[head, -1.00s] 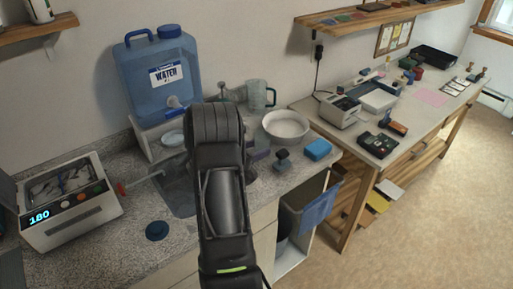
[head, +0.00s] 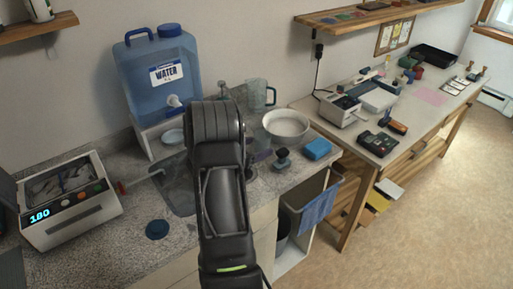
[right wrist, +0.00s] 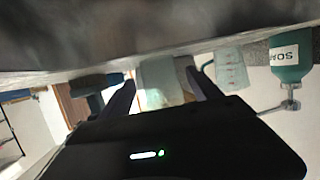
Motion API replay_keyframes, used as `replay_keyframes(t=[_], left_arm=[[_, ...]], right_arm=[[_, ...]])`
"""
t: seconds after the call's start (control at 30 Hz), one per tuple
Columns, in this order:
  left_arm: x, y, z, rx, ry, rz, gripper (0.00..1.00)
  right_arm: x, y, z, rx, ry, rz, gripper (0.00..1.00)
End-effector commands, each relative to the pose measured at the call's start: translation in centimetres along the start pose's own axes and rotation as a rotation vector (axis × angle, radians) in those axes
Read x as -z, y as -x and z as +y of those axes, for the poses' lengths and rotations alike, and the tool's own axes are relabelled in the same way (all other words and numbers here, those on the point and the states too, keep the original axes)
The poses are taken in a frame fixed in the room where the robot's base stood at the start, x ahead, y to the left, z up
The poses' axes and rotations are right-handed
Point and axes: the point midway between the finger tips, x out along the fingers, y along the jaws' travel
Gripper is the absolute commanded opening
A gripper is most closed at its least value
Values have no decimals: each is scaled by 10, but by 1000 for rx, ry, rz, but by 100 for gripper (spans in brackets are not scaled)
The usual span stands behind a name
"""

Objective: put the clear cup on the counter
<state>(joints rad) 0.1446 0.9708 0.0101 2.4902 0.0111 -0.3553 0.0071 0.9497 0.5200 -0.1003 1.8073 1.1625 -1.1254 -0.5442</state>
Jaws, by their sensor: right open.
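A pale see-through cup (right wrist: 158,80), which looks like the clear cup, shows in the right wrist view between the two purple fingers. That view is upside down, with the counter along its top. My right gripper (right wrist: 163,92) is open around or just short of the cup; I cannot tell whether they touch. In the head view my right forearm hides the cup and most of the gripper; a bit of purple finger (head: 263,155) shows right of it. The speckled counter (head: 105,235) runs along the wall around a sink (head: 178,200). My left gripper is not in view.
A clear jug (head: 258,94) and white bowl (head: 286,126) stand behind the gripper. A teal soap bottle (right wrist: 290,55) is close by. A blue sponge (head: 318,149) and dark stamp-like object (head: 282,160) lie right. A water jug (head: 162,75) and heated bath (head: 68,202) stand left.

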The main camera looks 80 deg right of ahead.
Motion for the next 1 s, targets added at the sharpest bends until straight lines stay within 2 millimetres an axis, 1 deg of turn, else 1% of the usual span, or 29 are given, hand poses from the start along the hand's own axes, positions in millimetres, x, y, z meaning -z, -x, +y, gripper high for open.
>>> replay_keyframes(t=[0.17,0.4,0.5,0.6,0.73,1.0], left_arm=[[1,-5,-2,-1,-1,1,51],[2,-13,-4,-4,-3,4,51],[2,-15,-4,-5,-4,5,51],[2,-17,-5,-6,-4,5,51],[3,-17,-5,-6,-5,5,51],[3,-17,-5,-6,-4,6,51]], right_arm=[[-2,23,-2,4,-1,-1,73],[-2,73,-2,6,-1,-1,73],[-2,92,-1,5,0,-1,73],[-2,107,-1,3,0,-1,73],[-1,117,0,1,1,-1,73],[-1,119,0,0,1,-1,73]])
